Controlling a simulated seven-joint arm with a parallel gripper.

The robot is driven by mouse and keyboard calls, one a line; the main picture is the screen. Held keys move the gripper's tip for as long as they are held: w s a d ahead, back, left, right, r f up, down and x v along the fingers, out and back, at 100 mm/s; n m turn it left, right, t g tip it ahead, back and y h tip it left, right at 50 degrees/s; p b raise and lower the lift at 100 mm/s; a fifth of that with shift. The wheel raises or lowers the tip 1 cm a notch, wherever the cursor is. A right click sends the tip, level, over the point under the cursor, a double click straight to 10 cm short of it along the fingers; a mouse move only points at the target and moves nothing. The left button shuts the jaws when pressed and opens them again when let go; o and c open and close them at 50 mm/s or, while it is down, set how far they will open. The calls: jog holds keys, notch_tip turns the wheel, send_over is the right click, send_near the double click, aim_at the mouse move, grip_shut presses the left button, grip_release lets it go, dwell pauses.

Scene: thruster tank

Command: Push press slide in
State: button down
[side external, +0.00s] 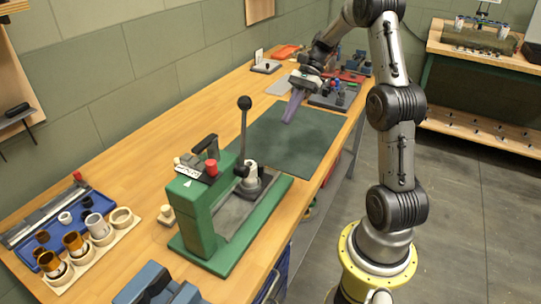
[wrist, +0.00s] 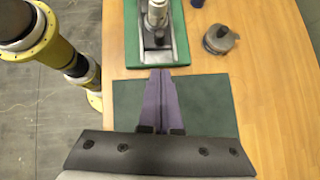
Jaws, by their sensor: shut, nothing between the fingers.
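The green press (side external: 199,215) stands on the bench with a black-knobbed lever (side external: 244,125) upright and a red button on its head. Its grey slide (side external: 262,182) sits at the mat-side end of the base and carries a metal cylinder (side external: 250,175). The slide (wrist: 154,48) and cylinder (wrist: 157,13) also show at the top of the wrist view. My gripper (side external: 288,121) has purple fingers, shut and empty, pointing down above the dark green mat. In the wrist view the fingertips (wrist: 160,72) line up with the slide, apart from it.
The green mat (side external: 302,140) is bare. A round grey piece (wrist: 220,38) stands beside the press in the wrist view. A blue tray (side external: 70,217) and a rack of cups (side external: 94,245) lie at the near left. Several small items crowd the far bench end.

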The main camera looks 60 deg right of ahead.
jog(key=shift+m, duration=0.4)
jog(key=a+f, duration=0.1)
jog(key=f, duration=0.1)
jog(key=a+f, duration=0.2)
jog(key=f, duration=0.1)
jog(key=a+f, duration=0.2)
jog(key=f, duration=0.1)
jog(key=shift+f, duration=0.2)
jog(key=a, duration=0.3)
jog(key=shift+w+f, duration=0.1)
jog(key=shift+w, duration=0.3)
jog(key=shift+w+a, duration=0.1)
jog(key=shift+a, duration=0.4)
jog(key=a, duration=1.3)
